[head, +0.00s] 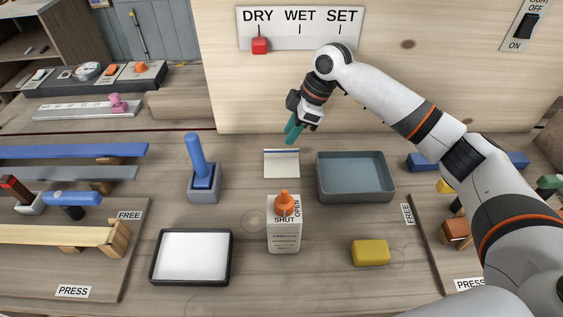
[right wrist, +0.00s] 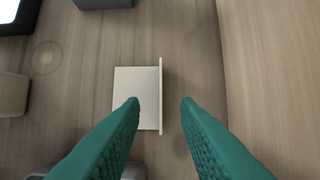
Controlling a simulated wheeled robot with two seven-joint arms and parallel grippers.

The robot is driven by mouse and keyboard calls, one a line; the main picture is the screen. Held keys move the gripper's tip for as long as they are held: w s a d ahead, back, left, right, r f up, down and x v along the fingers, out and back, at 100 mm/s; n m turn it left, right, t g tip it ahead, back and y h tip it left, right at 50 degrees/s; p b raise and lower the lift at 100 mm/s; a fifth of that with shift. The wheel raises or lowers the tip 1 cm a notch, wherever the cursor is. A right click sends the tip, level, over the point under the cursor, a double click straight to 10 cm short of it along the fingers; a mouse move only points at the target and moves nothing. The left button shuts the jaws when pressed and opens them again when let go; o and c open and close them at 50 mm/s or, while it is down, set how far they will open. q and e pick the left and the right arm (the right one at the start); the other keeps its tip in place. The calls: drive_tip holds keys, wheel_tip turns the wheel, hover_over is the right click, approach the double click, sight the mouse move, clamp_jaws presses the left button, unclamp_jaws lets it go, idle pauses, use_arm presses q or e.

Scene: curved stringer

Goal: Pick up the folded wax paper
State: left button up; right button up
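The folded wax paper (head: 281,164) is a small pale sheet lying on the workbench, with a raised fold along its far edge. In the right wrist view the wax paper (right wrist: 127,84) shows its thin fold edge-on, in line with the gap between my fingers. My right gripper (head: 291,137) is above the bench, just beyond the paper's far edge in the head view. Its green fingers (right wrist: 160,103) are apart with nothing held; the left finger covers part of the paper. Whether they touch it cannot be told. My left gripper is out of view.
A grey-blue tray (head: 356,189) stands right of the paper. A blue-handled tool in a holder (head: 204,183) is on the left. A glue bottle (head: 284,235) stands in front. A wooden panel (head: 240,90) rises behind. A yellow block (head: 370,253) lies front right.

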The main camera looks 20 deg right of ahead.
sight(282, 163)
drive_tip(key=x, duration=0.6)
drive_tip(key=shift+d+f+p, duration=0.15)
drive_tip(key=shift+f+p, duration=0.15)
drive_tip(key=shift+c, duration=0.4)
clamp_jaws()
